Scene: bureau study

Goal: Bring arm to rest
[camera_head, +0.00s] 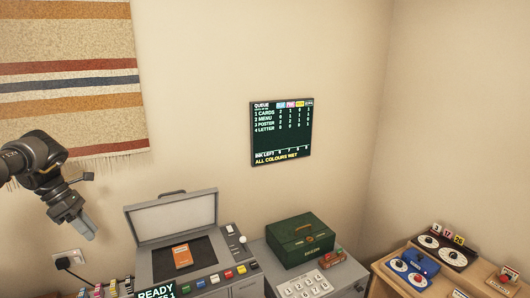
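My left gripper (84,228) hangs in the air at the left, pointing down and slightly right, in front of the wall. Its grey fingers look close together, but I cannot tell whether a gap lies between them. I see nothing held in it. It is left of the grey machine and apart from it. My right arm and gripper are not in view.
A grey machine (151,224) with its lid raised holds an orange item (182,256). A green box (300,240) and a small red item (332,258) stand right of it. A wooden desk (385,291) carries dial devices. A queue screen (281,132) and a striped hanging (75,40) are on the wall.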

